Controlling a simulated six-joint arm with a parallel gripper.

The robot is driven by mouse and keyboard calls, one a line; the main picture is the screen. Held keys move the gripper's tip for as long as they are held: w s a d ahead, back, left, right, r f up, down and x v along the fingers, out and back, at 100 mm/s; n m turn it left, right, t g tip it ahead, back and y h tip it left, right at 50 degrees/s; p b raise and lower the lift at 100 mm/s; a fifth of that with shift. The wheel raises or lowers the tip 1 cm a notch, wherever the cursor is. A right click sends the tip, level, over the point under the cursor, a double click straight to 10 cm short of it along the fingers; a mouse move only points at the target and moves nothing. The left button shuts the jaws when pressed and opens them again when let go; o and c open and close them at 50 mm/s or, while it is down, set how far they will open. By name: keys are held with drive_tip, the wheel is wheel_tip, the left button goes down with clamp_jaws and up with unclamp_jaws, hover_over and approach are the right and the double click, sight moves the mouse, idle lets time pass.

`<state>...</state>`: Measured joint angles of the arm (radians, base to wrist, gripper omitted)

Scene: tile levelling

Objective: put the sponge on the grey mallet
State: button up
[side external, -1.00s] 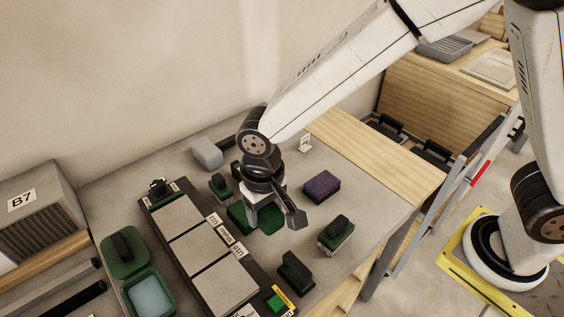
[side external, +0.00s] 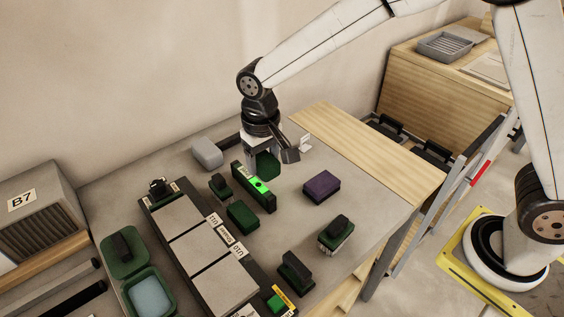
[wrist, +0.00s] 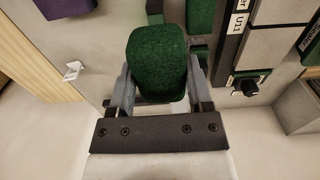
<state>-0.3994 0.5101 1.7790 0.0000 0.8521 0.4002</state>
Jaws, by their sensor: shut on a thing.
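My gripper (side external: 262,160) is shut on a dark green, rough-surfaced block, the sponge (side external: 268,166). The sponge fills the space between the two fingers in the wrist view (wrist: 158,62). The grey mallet (side external: 207,153) lies at the back of the table, with a pale grey block head and a dark handle running right behind my gripper. The sponge is to the right of the mallet head in the side view and looks raised above the table. In the wrist view the sponge and gripper hide most of what lies below.
A green level (side external: 254,188) with a lit spot stands just in front of my gripper. Another green block (side external: 243,217), a purple block (side external: 322,187) and several black-handled green tools are nearby. Grey tiles (side external: 200,249) lie left of them. A small white card (side external: 305,143) stands right.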

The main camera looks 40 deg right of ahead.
sight(237, 138)
drive_tip(key=w+d+r, duration=0.2)
drive_tip(key=w+d, duration=0.3)
drive_tip(key=d, duration=0.2)
drive_tip(key=w+d+r, duration=0.3)
drive_tip(key=w+d, duration=0.1)
drive_tip(key=d, duration=0.4)
drive_tip(key=shift+w+a+f, duration=0.2)
drive_tip(key=shift+w+f, duration=1.45)
drive_tip(key=shift+w, duration=0.65)
drive_tip(key=shift+w+a+f, duration=0.2)
drive_tip(key=shift+w+f, duration=1.4)
drive_tip(key=shift+w, duration=0.65)
drive_tip(key=shift+w+a+f, duration=0.2)
drive_tip(key=shift+w+f, duration=1.45)
drive_tip(key=shift+w, duration=0.65)
drive_tip(key=shift+w+f, duration=0.1)
drive_tip(key=shift+f, duration=0.1)
drive_tip(key=shift+w+f, duration=0.1)
drive_tip(key=shift+f, duration=1.55)
drive_tip(key=shift+f, duration=0.15)
drive_tip(key=o, duration=1.3)
drive_tip(key=shift+c, duration=0.2)
